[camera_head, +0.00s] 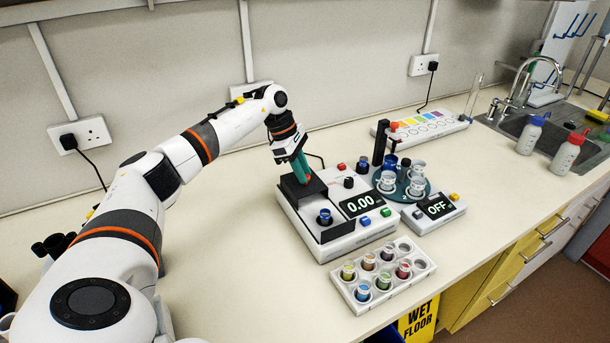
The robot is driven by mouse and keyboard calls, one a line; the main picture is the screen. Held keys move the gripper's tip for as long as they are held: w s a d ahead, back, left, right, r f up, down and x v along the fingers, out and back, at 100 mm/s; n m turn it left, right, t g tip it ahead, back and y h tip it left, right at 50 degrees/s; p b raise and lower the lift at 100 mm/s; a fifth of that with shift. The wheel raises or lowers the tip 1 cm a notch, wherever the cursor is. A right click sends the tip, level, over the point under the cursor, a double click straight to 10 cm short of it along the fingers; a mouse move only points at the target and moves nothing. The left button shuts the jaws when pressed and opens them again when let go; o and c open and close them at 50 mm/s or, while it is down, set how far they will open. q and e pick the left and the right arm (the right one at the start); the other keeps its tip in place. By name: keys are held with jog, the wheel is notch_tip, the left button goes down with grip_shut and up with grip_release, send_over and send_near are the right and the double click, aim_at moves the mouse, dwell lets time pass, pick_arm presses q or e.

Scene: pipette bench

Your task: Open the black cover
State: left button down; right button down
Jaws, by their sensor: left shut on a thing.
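The black cover (290,193) is a dark, flat-sided piece at the back left of the white instrument (346,243) that reads 0.00. My left gripper (304,182) comes down from above. Its green lower part with a reddish tip reaches the cover, and it is shut on it. The exact contact is partly hidden. In front of the cover, a blue vial (325,217) stands in the uncovered dark recess of the instrument. My right gripper is not in view.
A rack (418,274) of coloured vials stands in front right of the instrument. A round teal carrier (402,191) with several cups and an OFF box (436,208) stand to its right.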

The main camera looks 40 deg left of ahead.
pick_arm(q)
jog(key=shift+d+r, duration=0.1)
jog(key=c, duration=1.2)
grip_release()
jog(key=shift+r, duration=0.2)
jog(key=b+v, duration=0.2)
jog(key=v, duration=0.9)
jog(key=shift+r, duration=0.3)
